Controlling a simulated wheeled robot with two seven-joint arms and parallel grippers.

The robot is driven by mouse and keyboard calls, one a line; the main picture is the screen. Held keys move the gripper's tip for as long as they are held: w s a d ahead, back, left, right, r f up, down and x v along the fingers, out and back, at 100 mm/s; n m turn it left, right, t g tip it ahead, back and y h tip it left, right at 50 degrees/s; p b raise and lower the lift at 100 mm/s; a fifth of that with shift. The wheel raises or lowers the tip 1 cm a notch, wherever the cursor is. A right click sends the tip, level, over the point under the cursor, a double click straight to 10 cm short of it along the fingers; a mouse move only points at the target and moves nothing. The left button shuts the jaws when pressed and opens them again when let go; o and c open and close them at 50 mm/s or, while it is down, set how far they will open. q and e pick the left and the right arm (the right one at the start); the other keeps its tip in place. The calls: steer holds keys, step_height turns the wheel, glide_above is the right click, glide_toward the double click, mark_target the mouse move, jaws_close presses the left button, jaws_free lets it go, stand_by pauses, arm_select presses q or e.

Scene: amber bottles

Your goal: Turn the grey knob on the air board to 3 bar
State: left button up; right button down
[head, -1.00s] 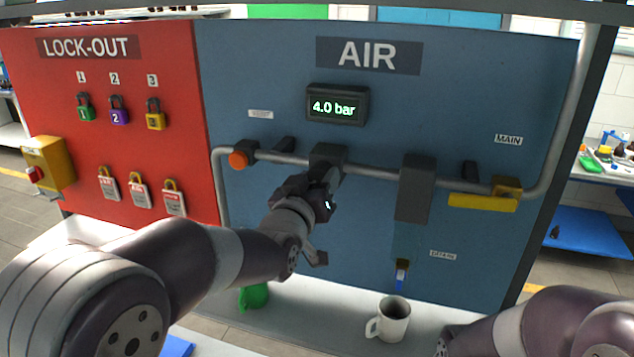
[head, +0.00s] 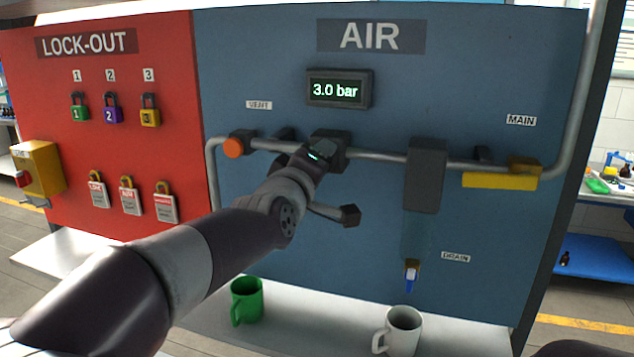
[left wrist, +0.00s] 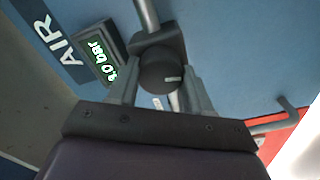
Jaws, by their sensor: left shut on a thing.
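The blue air board (head: 480,90) stands in front of me. Its display (head: 338,89) reads 3.0 bar. The grey knob (left wrist: 160,70) is a dark round knob with a white mark, seen in the left wrist view on the regulator block. My left gripper (left wrist: 160,88) has one finger on each side of it and is shut on it. In the head view my left gripper (head: 318,155) is at the regulator and hides the knob. My right gripper is out of view.
A pipe (head: 378,156) runs across the board, with an orange vent knob (head: 233,147) at left and a yellow main handle (head: 500,180) at right. A filter (head: 425,175) hangs right of my gripper. A green mug (head: 247,300) and a white mug (head: 404,330) stand below.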

arm_select(q)
steer(key=shift+f+n+b, duration=0.15)
steer(key=shift+n+b, duration=0.6)
steer(key=shift+n, duration=0.35)
steer(key=o, duration=1)
steer(key=shift+w, duration=0.1)
steer(key=shift+o, duration=0.2)
steer(key=v, duration=1.2)
steer(key=shift+s, duration=0.35)
